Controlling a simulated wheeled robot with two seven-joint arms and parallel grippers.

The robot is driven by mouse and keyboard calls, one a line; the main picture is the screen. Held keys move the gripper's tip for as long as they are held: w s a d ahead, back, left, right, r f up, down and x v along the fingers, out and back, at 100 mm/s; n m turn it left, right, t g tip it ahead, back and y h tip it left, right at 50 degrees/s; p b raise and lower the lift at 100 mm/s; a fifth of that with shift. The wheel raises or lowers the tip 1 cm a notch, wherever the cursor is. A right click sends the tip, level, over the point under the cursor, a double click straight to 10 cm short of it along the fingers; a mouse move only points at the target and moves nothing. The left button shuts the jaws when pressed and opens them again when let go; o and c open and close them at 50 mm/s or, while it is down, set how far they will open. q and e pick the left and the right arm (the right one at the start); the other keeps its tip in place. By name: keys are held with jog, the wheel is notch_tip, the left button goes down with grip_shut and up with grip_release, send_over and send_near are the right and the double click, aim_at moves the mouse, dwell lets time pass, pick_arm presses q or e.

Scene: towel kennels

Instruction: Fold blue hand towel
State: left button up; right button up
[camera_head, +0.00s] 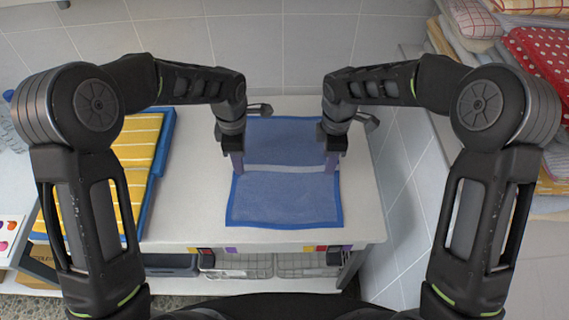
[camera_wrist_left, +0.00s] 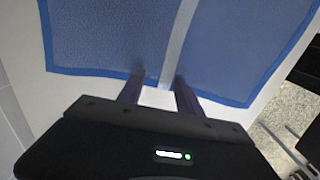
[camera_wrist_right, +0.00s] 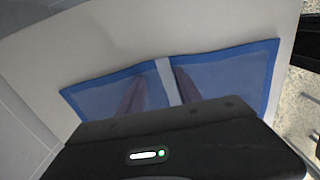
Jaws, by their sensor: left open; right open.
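The blue hand towel (camera_head: 283,202) lies flat and spread out on the white table, with darker blue borders and a pale stripe across its middle. It also shows in the left wrist view (camera_wrist_left: 105,35) and the right wrist view (camera_wrist_right: 232,80). My left gripper (camera_head: 237,172) is open at the towel's left edge, near the end of the pale stripe. My right gripper (camera_head: 331,172) is open at the right edge near the other end of the stripe. Both grippers point down. I cannot tell whether the fingers touch the cloth.
The white table (camera_head: 195,215) has free room left of the towel. Yellow striped towels (camera_head: 135,150) lie on a blue tray at the left. Folded cloths (camera_head: 545,60) are stacked at the right. Wire baskets (camera_head: 236,265) sit under the table. A tiled wall (camera_head: 270,50) stands behind.

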pick_arm(q)
jog(key=shift+f+b, duration=0.3)
pick_arm(e)
jog(key=shift+f, duration=0.25)
pick_arm(q)
jog(key=shift+r, duration=0.15)
pick_arm(e)
jog(key=shift+r, duration=0.15)
pick_arm(q)
jog(key=shift+c, duration=0.2)
pick_arm(e)
jog(key=shift+c, duration=0.2)
pick_arm(q)
jog(key=shift+s, duration=0.1)
grip_shut()
pick_arm(e)
jog(key=shift+s, duration=0.1)
grip_shut()
jog(key=shift+r, duration=0.1)
